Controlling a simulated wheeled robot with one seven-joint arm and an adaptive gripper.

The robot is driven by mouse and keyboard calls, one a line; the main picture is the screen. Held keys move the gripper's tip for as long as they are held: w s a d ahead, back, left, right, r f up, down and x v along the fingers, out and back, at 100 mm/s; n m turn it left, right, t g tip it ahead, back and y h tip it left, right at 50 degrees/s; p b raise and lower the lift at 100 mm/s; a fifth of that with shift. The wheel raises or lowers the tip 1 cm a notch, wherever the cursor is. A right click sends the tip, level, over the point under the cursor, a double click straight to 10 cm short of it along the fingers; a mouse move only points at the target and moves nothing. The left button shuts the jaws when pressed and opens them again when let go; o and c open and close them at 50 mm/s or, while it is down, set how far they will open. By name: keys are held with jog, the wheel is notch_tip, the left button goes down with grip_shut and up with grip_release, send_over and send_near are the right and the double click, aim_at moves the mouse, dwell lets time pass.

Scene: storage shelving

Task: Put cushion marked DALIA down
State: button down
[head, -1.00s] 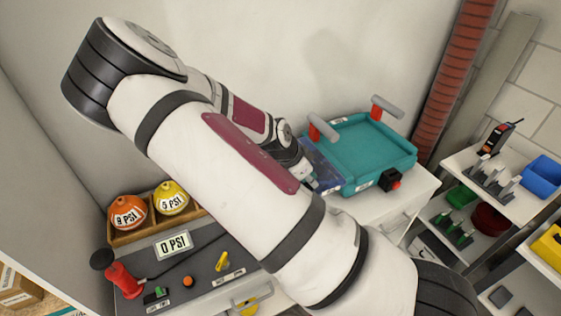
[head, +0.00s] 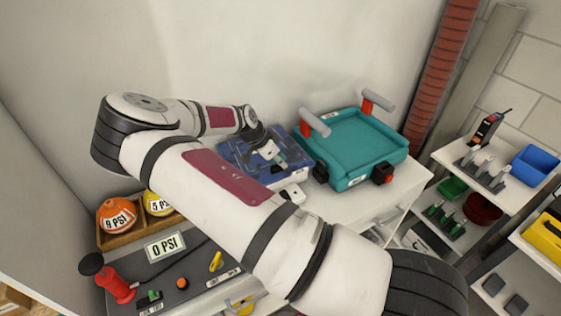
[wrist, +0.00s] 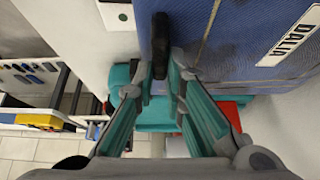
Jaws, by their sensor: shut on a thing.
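The blue cushion (head: 235,153) is left of the teal padded block in the head view, partly hidden by my arm. In the wrist view the blue cushion (wrist: 225,45) fills the upper right, with a white DALIA label (wrist: 291,36). My gripper (wrist: 168,75) is shut on a black tab or strap at the cushion's edge. My gripper (head: 275,156) also shows over the cushion in the head view. I cannot tell whether the cushion touches the white top below it.
The teal block (head: 355,140) has grey handles and a red-and-black knob. The white cabinet top (head: 345,208) is bare in front. A panel marked 0 PSI (head: 165,247) and orange and yellow domes (head: 117,217) are at left. Shelves (head: 455,160) stand at right.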

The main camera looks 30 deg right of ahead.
jog(key=c, duration=1.7)
grip_release()
jog(key=shift+f, duration=0.1)
jog(key=shift+o, duration=0.2)
